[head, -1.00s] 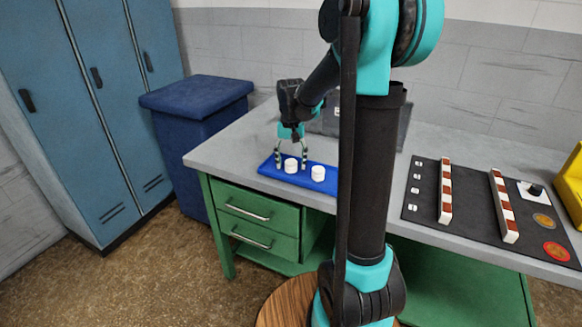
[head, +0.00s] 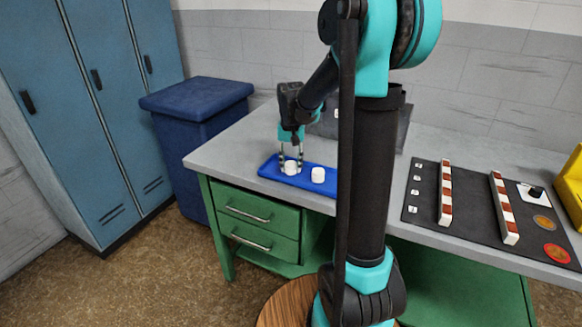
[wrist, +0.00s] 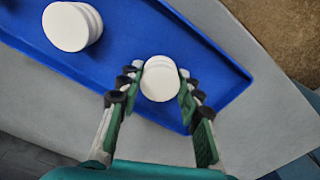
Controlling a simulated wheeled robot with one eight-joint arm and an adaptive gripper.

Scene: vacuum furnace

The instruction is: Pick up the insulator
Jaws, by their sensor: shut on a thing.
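Two white round insulators stand on a blue tray (head: 269,168) on the grey table. My gripper (head: 291,164) is shut on the left insulator (head: 291,168), with a finger on each side. The wrist view shows this insulator (wrist: 160,80) between the fingertips (wrist: 157,84). It appears to be still on the tray. The second insulator (head: 318,175) stands apart to the right; it also shows at the upper left of the wrist view (wrist: 70,26).
A black panel (head: 470,215) with two red-and-white strips lies on the table's right side. A blue bin (head: 195,110) stands left of the table. A dark grey box (head: 330,122) stands behind my arm. The table between tray and panel is partly hidden by my arm.

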